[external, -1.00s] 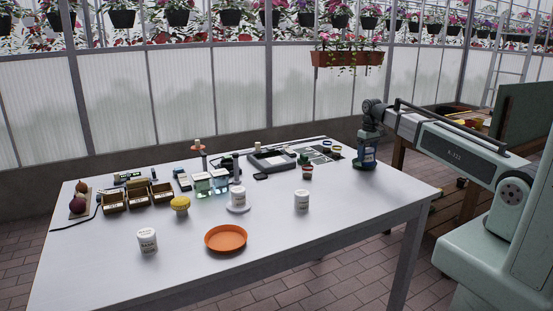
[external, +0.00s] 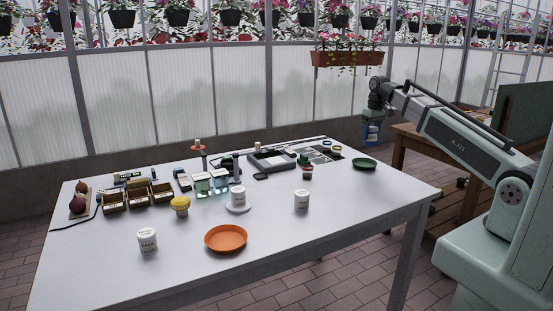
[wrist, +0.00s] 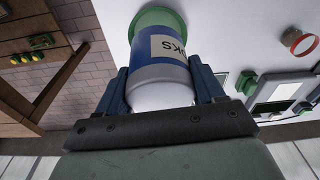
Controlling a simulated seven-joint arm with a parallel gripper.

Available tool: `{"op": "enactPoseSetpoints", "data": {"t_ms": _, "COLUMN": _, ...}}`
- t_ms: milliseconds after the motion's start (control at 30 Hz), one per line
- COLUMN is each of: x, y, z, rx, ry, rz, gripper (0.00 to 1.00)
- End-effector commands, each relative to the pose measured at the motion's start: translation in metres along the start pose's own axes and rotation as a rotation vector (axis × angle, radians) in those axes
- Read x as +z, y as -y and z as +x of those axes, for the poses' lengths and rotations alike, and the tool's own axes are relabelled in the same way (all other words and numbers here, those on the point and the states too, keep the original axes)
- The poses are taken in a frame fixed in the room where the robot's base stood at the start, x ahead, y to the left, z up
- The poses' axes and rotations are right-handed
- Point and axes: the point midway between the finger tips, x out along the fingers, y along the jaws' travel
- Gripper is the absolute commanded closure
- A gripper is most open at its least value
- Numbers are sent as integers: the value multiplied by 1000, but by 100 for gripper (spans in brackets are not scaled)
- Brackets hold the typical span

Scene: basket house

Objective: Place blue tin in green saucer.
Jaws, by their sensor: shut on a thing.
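The blue tin (external: 371,134), with a pale label, is held in my gripper (external: 373,121) above the table's right far edge. In the wrist view, the fingers sit on both sides of the tin (wrist: 158,62), and part of its label lettering shows. The green saucer (external: 364,164) lies on the table, apart from the tin and below it. In the wrist view, a green edge of the saucer (wrist: 155,16) shows past the tin's far end; the tin covers the rest.
An orange dish (external: 226,239) and white tubs (external: 302,200) stand on the white table. The table's right front is clear.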

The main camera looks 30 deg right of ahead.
Motion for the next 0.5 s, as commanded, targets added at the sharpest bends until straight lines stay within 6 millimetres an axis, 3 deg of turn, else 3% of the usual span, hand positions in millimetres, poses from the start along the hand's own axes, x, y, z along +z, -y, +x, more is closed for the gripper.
{"op": "enactPoseSetpoints", "data": {"t_ms": 33, "x": 13, "y": 2, "z": 2, "rx": 0, "ry": -18, "rz": 0, "gripper": 73}}
{"op": "enactPoseSetpoints", "data": {"t_ms": 133, "x": 18, "y": 3, "z": 5, "rx": 2, "ry": -61, "rz": 11, "gripper": 73}}
{"op": "enactPoseSetpoints", "data": {"t_ms": 333, "x": -13, "y": -2, "z": 4, "rx": 23, "ry": -155, "rz": 124, "gripper": 73}}
{"op": "enactPoseSetpoints", "data": {"t_ms": 500, "x": -17, "y": -3, "z": 5, "rx": 36, "ry": -207, "rz": 165, "gripper": 73}}
